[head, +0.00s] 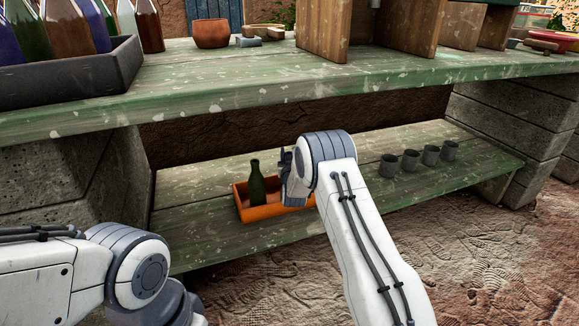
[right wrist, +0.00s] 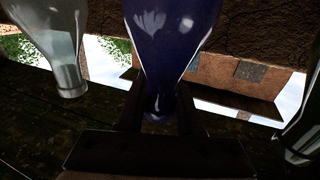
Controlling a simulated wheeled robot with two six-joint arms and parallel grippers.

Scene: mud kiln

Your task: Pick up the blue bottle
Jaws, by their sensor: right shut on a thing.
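In the right wrist view, a dark blue glass bottle (right wrist: 172,40) stands between the two fingers of my right gripper (right wrist: 158,108), which is shut on its neck. In the head view my right gripper (head: 287,165) is over the right part of an orange tray (head: 262,212) on the lower shelf, and the arm hides the held bottle. A green bottle (head: 257,184) stands in the tray; a green bottle (right wrist: 302,135) also shows at the right of the wrist view. A clear bottle (right wrist: 55,45) is at its left. My left gripper is out of view.
The green upper shelf (head: 250,95) overhangs the lower shelf (head: 195,200). Several grey cups (head: 410,160) stand in a row on the right of the lower shelf. A dark crate (head: 75,82) of bottles and a clay pot (head: 211,34) are on the upper shelf.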

